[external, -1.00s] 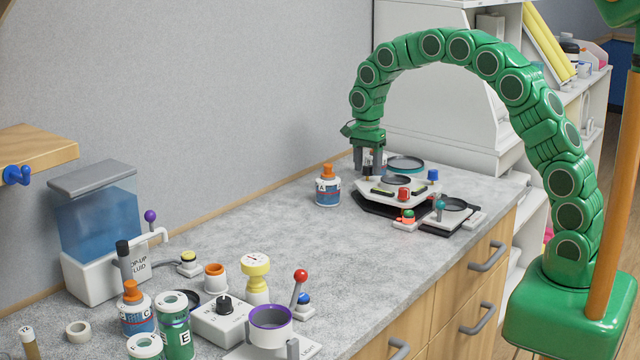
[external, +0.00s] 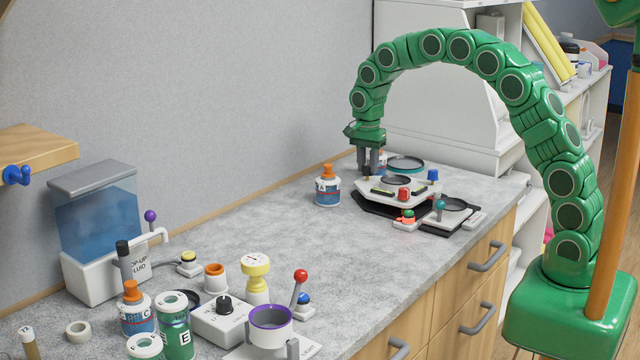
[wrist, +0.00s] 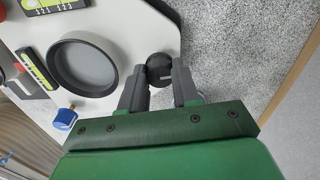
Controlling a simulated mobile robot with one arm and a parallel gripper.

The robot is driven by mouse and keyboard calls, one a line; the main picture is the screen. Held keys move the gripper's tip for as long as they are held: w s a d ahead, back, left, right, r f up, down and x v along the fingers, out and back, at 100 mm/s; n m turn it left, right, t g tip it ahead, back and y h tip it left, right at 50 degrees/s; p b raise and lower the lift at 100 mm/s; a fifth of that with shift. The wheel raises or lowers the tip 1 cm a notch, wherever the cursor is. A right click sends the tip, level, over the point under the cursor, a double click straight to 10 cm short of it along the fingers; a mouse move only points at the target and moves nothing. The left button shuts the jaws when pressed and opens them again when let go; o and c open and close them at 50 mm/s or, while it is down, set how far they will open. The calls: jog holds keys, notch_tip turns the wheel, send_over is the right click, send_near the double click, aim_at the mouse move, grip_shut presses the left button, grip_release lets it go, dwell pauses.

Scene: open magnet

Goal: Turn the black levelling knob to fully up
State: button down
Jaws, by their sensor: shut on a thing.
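The black levelling knob (wrist: 159,66) sits at a corner of the white plate (wrist: 110,20) in the wrist view. A short pale mark shows on its top. My gripper (wrist: 160,82) has one finger on each side of the knob and is shut on it. In the external view my gripper (external: 369,170) points straight down at the back corner of the white plate (external: 425,190). There the fingers largely hide the knob.
On the plate are a round dark-rimmed dish (wrist: 82,66), a blue knob (wrist: 64,119) and a red knob (external: 403,194). Bottle A (external: 328,187) stands close left of my gripper. A small device with a teal-topped lever (external: 440,206) stands in front. The mid-counter is clear.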

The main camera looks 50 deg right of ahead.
jog(key=n, duration=0.9)
jog(key=shift+n, duration=0.3)
jog(key=n, duration=0.4)
jog(key=shift+n+t+y, duration=0.3)
jog(key=n, duration=1.1)
jog(key=c, duration=1.9)
grip_release()
jog(key=n, duration=0.4)
jog(key=shift+s+n+y, duration=0.1)
jog(key=shift+n+y, duration=0.2)
jog(key=shift+o, duration=0.2)
jog(key=n, duration=0.5)
jog(key=shift+g, duration=0.4)
jog(key=shift+f+n, duration=0.1)
jog(key=shift+n, duration=1.8)
